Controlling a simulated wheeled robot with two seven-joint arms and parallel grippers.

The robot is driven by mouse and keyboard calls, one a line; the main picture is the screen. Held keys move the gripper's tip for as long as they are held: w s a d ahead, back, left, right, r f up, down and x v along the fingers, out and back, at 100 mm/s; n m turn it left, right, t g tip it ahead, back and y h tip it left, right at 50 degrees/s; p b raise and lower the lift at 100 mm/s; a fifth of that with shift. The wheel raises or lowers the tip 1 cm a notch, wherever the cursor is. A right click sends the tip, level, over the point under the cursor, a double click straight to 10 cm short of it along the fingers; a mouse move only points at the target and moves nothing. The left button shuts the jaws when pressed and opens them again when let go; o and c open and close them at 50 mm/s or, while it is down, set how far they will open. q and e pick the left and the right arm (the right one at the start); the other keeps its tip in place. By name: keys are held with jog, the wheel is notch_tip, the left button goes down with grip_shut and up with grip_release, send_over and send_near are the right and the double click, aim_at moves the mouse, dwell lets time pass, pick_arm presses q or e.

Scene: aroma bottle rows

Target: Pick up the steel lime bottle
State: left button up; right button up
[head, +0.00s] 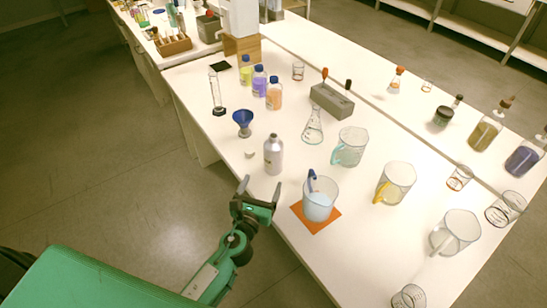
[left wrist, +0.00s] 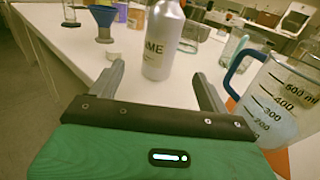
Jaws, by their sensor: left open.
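The steel lime bottle (head: 273,154) is a grey metal bottle standing upright on the white table near its left edge. In the left wrist view the bottle (left wrist: 162,42) stands ahead of my gripper, with the letters "AME" showing on its side. My left gripper (head: 258,187) is open and empty, just in front of the bottle at the table's edge. In the left wrist view its two fingers (left wrist: 160,85) point toward the bottle, one on each side of its line, apart from it. My right gripper is not in view.
A beaker with a blue handle (head: 320,199) stands on an orange mat (head: 329,226) right of the bottle; it is close on the right in the wrist view. A blue funnel (head: 243,120) stands behind left. Several capped bottles and mugs (head: 350,147) stand farther off.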

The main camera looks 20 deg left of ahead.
aim_at(275, 153)
pick_arm(q)
jog(key=w+p, duration=0.1)
jog(key=w, duration=1.2)
jog(key=shift+w, duration=0.35)
jog(key=shift+r, duration=0.1)
jog(key=c, duration=1.3)
